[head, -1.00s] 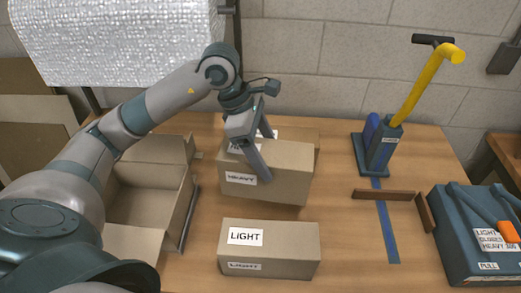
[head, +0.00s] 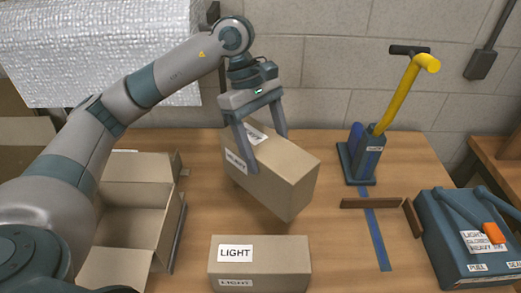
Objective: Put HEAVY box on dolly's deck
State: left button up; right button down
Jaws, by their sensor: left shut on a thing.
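The HEAVY box (head: 283,178) is a brown carton with white labels, at the middle of the table in the head view. My left gripper (head: 268,152) is shut on it from above, one finger on each side. The box is turned at an angle, its near corner toward the front; how far it is above the table is hard to tell. The dolly (head: 373,150) stands upright at the back right, blue with a yellow handle and a dark grip. Its low blue deck (head: 360,182) is at its foot. My right gripper is not in view.
A LIGHT box (head: 285,266) lies at the front middle. An open carton (head: 145,205) is at the left. Brown strips (head: 370,203) and blue tape (head: 378,245) lie before the dolly.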

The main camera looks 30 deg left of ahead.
pick_arm(q)
jog(key=m, duration=0.2)
jog(key=d+r+m+g, duration=0.1)
jog(key=shift+w+m+y, duration=0.3)
jog(key=shift+w, duration=0.05)
jog(key=m, duration=0.1)
jog(key=m+g+b, duration=0.1)
jog(key=m, duration=0.1)
jog(key=shift+w+d+r+y, duration=0.1)
jog(key=shift+w+r+y, duration=0.25)
jog(key=shift+r+y, duration=0.05)
jog(key=m, duration=0.2)
jog(key=w+r+m+y, duration=0.1)
jog(key=shift+r+m+g+b, duration=0.3)
jog(key=shift+m+g, duration=0.1)
jog(key=shift+r+m, duration=0.2)
jog(key=shift+m, duration=0.1)
jog(key=shift+a, duration=0.2)
